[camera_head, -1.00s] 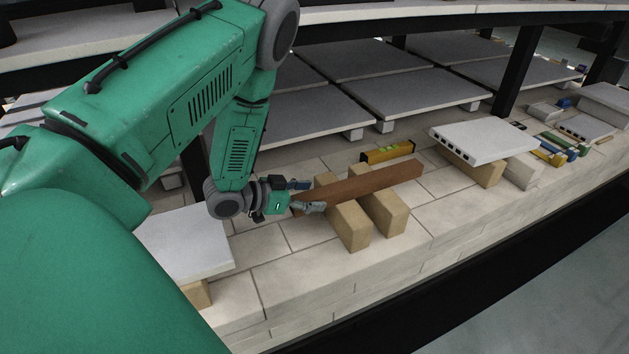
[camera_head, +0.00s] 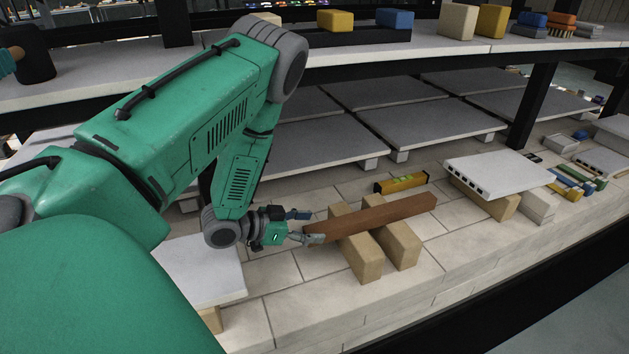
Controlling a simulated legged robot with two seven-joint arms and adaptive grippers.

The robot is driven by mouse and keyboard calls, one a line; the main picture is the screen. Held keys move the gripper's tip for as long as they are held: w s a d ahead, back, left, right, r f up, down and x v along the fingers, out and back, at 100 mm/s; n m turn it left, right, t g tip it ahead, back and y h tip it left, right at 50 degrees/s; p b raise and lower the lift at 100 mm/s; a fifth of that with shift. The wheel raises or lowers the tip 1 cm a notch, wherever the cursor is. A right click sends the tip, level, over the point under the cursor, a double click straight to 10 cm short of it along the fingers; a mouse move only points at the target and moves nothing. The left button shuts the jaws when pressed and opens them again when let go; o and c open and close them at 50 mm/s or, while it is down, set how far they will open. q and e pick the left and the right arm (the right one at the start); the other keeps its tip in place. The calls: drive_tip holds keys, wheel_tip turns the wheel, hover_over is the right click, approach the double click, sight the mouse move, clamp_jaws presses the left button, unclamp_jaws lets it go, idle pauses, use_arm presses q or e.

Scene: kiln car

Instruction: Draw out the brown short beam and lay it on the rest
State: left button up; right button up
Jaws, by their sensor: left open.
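The brown short beam (camera_head: 375,216) lies across two tan blocks (camera_head: 401,246), which look like the rest, on the pale brick ledge. Its left end sticks out past the left block (camera_head: 363,258). My left gripper (camera_head: 304,226) is open at that left end. Its blue-tipped finger is on the far side of the beam end, and its grey finger is at the near side. I cannot tell whether a finger touches the beam. My right gripper is not in view.
A yellow level (camera_head: 400,183) lies just behind the beam. A pale slab (camera_head: 497,171) on blocks stands to the right, another slab (camera_head: 212,270) at the left. Grey shelf plates (camera_head: 425,131) are behind. The ledge's front is mostly bare.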

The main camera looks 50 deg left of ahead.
use_arm(q)
drive_tip(key=shift+s+a+r+p, duration=0.25)
drive_tip(key=shift+s+r+p, duration=0.35)
drive_tip(key=shift+s, duration=0.25)
drive_tip(key=shift+a, duration=0.1)
